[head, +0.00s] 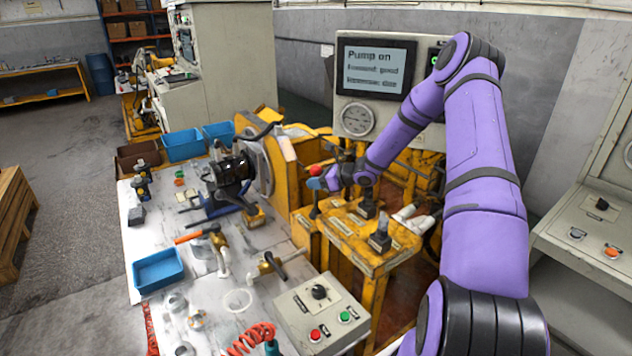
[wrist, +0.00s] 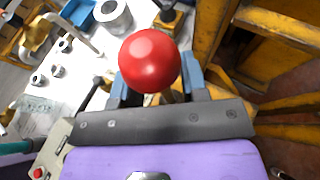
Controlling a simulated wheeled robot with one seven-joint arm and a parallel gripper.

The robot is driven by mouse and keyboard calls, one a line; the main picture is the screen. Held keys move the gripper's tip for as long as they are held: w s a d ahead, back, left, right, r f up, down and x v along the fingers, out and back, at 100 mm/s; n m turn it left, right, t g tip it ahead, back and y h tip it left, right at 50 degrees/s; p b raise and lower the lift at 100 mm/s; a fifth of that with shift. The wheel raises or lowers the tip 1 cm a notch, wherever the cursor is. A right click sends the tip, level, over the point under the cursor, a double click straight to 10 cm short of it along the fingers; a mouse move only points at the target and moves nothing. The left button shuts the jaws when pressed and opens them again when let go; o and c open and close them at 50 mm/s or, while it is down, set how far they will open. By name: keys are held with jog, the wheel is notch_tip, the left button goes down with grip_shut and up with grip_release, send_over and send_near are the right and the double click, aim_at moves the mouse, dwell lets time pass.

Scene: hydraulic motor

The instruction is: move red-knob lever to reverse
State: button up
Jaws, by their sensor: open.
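The red-knob lever (head: 316,170) stands at the left end of the yellow valve stand. Its round red knob fills the upper middle of the wrist view (wrist: 150,60). My gripper (head: 323,183) is at this lever, coming from the right. In the wrist view its blue fingers (wrist: 155,80) are apart, one on each side of the knob and stalk. I cannot tell whether either finger touches it. Most of the stalk is hidden by the knob and gripper. The plates on the stand are too small to read.
Two dark levers (head: 380,236) stand on the yellow stand (head: 372,262) to the right and nearer. A grey button box (head: 322,312) stands in front. The screen (head: 375,68) reads "Pump on"; its lower lines are blurred. The white bench (head: 150,225) at left carries tools and a blue tray (head: 158,270).

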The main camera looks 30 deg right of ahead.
jog(key=shift+w, duration=0.1)
grip_shut()
jog(key=a+n+h, duration=0.2)
jog(key=a+h, duration=0.1)
jog(key=a, duration=0.3)
jog(key=shift+w+a+f+n+g+h, duration=0.2)
jog(key=shift+f+n+g+h, duration=0.1)
jog(key=shift+f+n, duration=0.1)
dwell(0.5)
grip_release()
jog(key=shift+s+a, duration=0.1)
jog(key=shift+a, duration=0.05)
jog(key=shift+s+f, duration=0.1)
jog(key=shift+f, duration=0.05)
